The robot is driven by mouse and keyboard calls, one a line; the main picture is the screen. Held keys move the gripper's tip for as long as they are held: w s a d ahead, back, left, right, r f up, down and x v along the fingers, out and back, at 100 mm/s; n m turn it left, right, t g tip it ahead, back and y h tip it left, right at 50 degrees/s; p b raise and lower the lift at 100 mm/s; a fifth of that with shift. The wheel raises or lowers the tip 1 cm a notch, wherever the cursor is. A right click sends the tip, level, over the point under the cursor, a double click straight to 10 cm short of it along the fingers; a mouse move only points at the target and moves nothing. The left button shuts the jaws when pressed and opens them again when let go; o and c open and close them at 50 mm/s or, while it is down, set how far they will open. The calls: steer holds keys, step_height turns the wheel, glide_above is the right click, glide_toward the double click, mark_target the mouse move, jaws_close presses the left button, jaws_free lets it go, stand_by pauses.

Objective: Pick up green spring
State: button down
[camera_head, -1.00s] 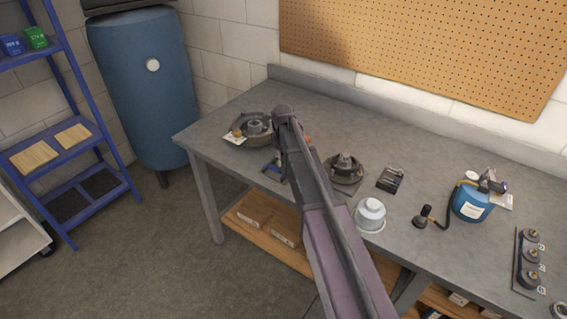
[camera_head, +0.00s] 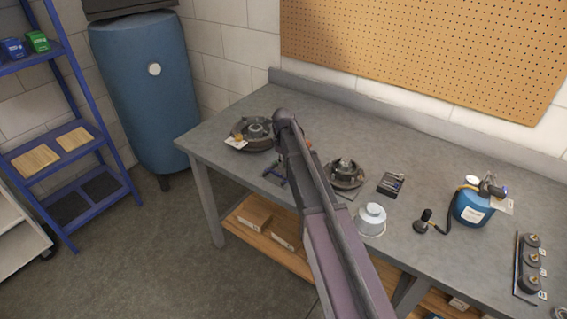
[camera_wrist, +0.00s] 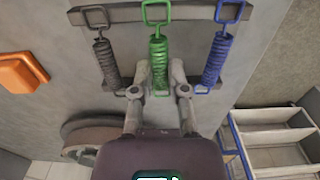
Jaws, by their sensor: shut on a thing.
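The green spring (camera_wrist: 158,62) shows in the wrist view, between a dark grey spring (camera_wrist: 106,63) on its left and a blue spring (camera_wrist: 215,60) on its right. My gripper (camera_wrist: 159,92) is shut on the lower part of the green spring, with one finger on each side of it. The green spring's upper loop is still at the rack's upper bar (camera_wrist: 187,12). In the head view my arm hides the springs and most of the gripper.
On the workbench (camera_head: 400,160) stand a brake drum (camera_head: 253,145), a hub part (camera_head: 344,175), a white canister (camera_head: 371,219) and a blue bottle (camera_head: 474,207). An orange block (camera_wrist: 22,72) lies left of the springs in the wrist view. A blue shelf (camera_head: 62,160) stands left.

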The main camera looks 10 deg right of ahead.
steer(key=shift+r+p, duration=1.5)
steer(key=shift+r, duration=0.15)
steer(key=s, duration=0.5)
steer(key=s+r+p, duration=0.1)
steer(key=s, duration=1)
steer(key=shift+d+r, duration=0.2)
steer(key=shift+r+p, duration=0.15)
steer(key=shift+p, duration=0.2)
steer(key=shift+r+p, duration=1.45)
steer(key=shift+w, duration=0.1)
